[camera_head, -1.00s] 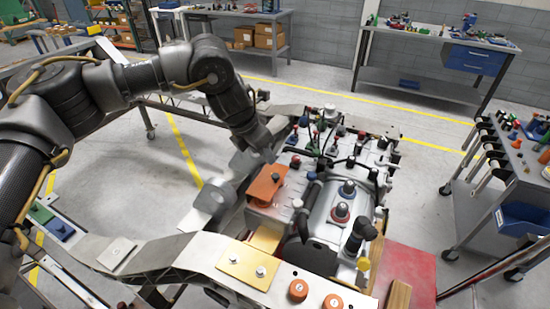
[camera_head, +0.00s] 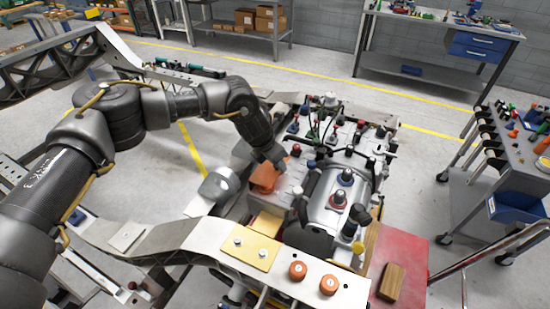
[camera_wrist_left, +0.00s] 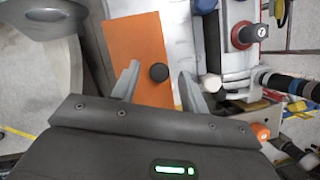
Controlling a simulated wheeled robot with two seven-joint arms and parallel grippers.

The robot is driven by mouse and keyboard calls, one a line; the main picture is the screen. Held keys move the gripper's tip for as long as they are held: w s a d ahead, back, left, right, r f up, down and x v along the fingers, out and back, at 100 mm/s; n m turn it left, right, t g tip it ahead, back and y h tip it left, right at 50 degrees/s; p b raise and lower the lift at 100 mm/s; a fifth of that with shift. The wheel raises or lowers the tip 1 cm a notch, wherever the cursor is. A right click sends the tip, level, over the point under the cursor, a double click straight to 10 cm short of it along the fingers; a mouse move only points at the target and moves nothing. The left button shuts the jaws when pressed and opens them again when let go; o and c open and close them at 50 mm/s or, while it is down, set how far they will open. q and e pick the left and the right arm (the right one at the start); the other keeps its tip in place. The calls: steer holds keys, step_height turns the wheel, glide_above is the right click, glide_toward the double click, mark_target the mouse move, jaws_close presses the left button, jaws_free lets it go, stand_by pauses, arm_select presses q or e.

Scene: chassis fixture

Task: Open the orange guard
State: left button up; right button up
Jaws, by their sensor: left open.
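The orange guard (camera_head: 263,178) is a flat plate on the left side of the engine block, partly hidden behind my left gripper (camera_head: 275,165). In the left wrist view the orange guard (camera_wrist_left: 133,45) carries a round black knob (camera_wrist_left: 158,72). There my left gripper (camera_wrist_left: 160,82) is open, with one finger to each side of the knob in the picture. I cannot tell whether the fingers touch the knob or the guard. My right gripper is not in view.
The engine block (camera_head: 325,195) with several coloured caps and hoses sits in the chassis frame. A grey rail (camera_head: 190,235) with a yellow plate (camera_head: 249,249) and two orange caps runs in front. A red board (camera_head: 405,262) lies right. A tool cart (camera_head: 500,170) stands further right.

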mark_target(264, 167)
arm_select(q)
steer(key=shift+w+f, duration=0.1)
jaws_close()
stand_by(0.3)
steer(key=shift+a+h+b, duration=0.2)
steer(key=shift+h+b, duration=0.1)
steer(key=shift+b, duration=0.55)
steer(key=h+b, duration=0.1)
steer(key=a+g+h+b, duration=0.1)
steer(key=b, duration=0.1)
steer(key=r+h+b, duration=0.1)
steer(key=b, duration=0.1)
steer(key=shift+w+a+r+n, duration=0.1)
steer(key=shift+w+a+n, duration=0.2)
steer(key=shift+w+n, duration=0.1)
steer(key=shift+w+a+r+g+h+b, duration=0.15)
steer(key=shift+a+r+g+h+b, duration=0.25)
steer(key=shift+h+b, duration=0.55)
steer(key=shift+w+a+r+n+h+b, duration=0.1)
steer(key=shift+a+r+n+h+b, duration=0.15)
steer(key=shift+h+b, duration=0.35)
steer(key=shift+a, duration=0.1)
